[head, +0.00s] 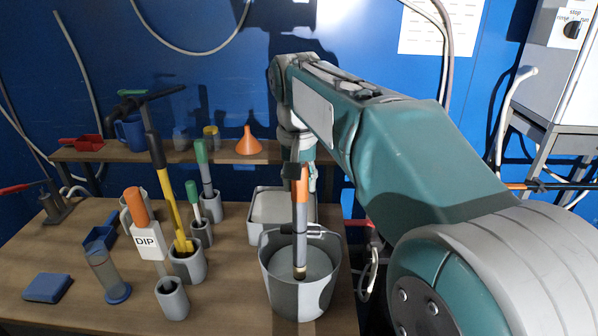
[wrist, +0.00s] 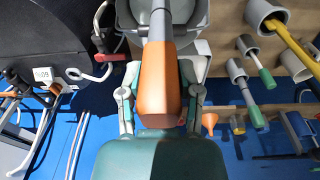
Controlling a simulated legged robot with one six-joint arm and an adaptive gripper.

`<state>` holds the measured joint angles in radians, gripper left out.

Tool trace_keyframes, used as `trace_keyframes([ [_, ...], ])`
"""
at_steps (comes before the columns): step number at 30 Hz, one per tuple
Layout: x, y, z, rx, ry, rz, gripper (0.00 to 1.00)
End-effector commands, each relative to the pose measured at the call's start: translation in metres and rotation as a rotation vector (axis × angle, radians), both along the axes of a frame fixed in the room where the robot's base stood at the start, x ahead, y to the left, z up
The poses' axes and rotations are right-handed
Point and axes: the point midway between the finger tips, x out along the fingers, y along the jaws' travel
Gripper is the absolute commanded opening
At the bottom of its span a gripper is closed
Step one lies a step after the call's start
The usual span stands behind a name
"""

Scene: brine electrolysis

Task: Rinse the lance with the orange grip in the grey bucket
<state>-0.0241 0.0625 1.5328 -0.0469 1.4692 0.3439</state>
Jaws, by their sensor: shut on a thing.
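The lance has an orange grip (head: 301,190) and a grey shaft; it stands nearly upright with its lower end inside the grey bucket (head: 284,297). Whether the tip touches the bucket's floor or a liquid, I cannot tell. My gripper (head: 297,172) is shut on the orange grip, above the bucket's rim. In the wrist view the orange grip (wrist: 155,85) lies between my gripper's fingers (wrist: 159,108), with the shaft running up into the bucket (wrist: 124,18).
A pale tray (head: 267,208) stands behind the bucket. To the left are grey holders with yellow and green tools (head: 172,205), an orange-topped piece by a DIP label (head: 147,241), and a small grey cup (head: 172,300). An orange funnel (head: 248,143) sits on the back shelf.

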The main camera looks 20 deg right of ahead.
Motion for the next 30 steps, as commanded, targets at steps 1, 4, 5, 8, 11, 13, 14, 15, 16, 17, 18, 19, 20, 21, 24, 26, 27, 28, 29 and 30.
trace_keyframes([
  [1, 0.0, 0.0, -0.003, 0.0, 0.0, 0.0, 0.0],
  [4, 0.0, 0.0, -0.01, 0.0, 0.0, 0.0, 0.0],
  [5, 0.0, 0.0, -0.012, 0.0, 0.0, 0.0, 0.0],
  [8, 0.0, 0.0, -0.019, 0.0, 0.001, 0.0, 0.0],
  [11, 0.0, 0.0, -0.026, 0.0, 0.0, 0.0, 0.0],
  [13, 0.0, 0.0, -0.03, 0.0, 0.001, 0.0, 0.0],
  [14, 0.0, 0.0, -0.033, 0.0, 0.001, 0.0, 0.0],
  [15, 0.0, 0.0, -0.035, 0.0, 0.0, 0.0, 0.0],
  [16, 0.0, 0.0, -0.037, 0.0, 0.0, 0.0, 0.0],
  [17, 0.0, 0.0, -0.039, 0.0, 0.001, 0.0, 0.0],
  [18, 0.0, 0.0, -0.042, 0.0, 0.001, 0.0, 0.0],
  [19, 0.0, 0.0, -0.044, 0.0, 0.001, 0.0, 0.0],
  [20, 0.0, 0.0, -0.046, 0.0, 0.0, 0.0, 0.0],
  [21, 0.0, 0.0, -0.049, 0.0, 0.0, 0.0, 0.0],
  [24, 0.0, 0.0, -0.056, 0.0, 0.001, 0.0, 0.0],
  [26, 0.0, 0.0, -0.06, 0.0, 0.0, 0.0, 0.0],
  [27, 0.0, 0.0, -0.062, 0.0, 0.001, 0.0, 0.0],
  [28, 0.0, 0.0, -0.064, 0.0, 0.001, 0.0, 0.0],
  [29, 0.0, 0.0, -0.067, 0.0, 0.001, 0.0, 0.0],
  [30, 0.0, 0.0, -0.069, 0.0, 0.0, 0.0, 0.0],
])
